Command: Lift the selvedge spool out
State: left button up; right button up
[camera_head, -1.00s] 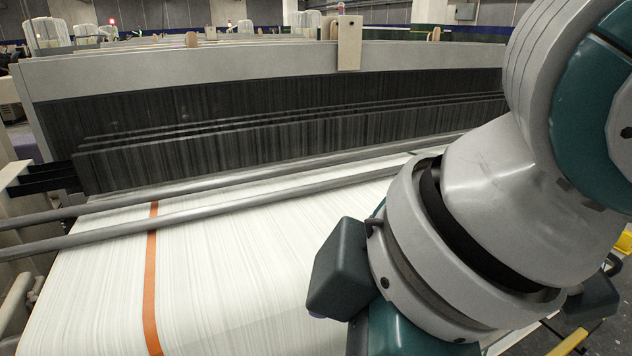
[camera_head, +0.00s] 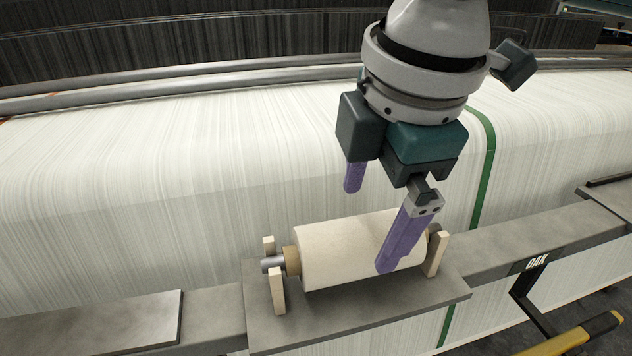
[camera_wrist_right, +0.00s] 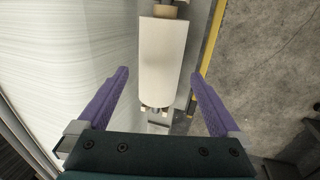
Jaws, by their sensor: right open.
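The selvedge spool (camera_head: 345,250) is a cream cylinder lying sideways in a cradle of pale upright posts (camera_head: 276,291) on a grey metal plate (camera_head: 360,312). A metal shaft end and tan core show at its left end. My right gripper (camera_head: 370,222) is open above the spool, with one purple finger in front of it and the other behind. In the right wrist view the spool (camera_wrist_right: 168,62) lies ahead, between the lines of the two spread fingers (camera_wrist_right: 158,85). The spool's right end is partly hidden by the near finger in the head view. My left gripper is not in view.
White fabric or warp (camera_head: 150,190) with a green stripe (camera_head: 484,165) slopes behind the cradle. A grey beam (camera_head: 545,235) runs along the front. A yellow bar (camera_head: 570,340) on a black bracket stands at lower right. Long grey rods (camera_head: 200,85) cross behind.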

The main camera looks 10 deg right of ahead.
aim_at(366, 229)
jog(key=x, duration=0.6)
jog(key=shift+d+f, duration=0.15)
jog(key=shift+f, duration=0.15)
jog(key=c, duration=1.5)
jog(key=shift+r, duration=0.15)
jog(key=shift+c, duration=0.2)
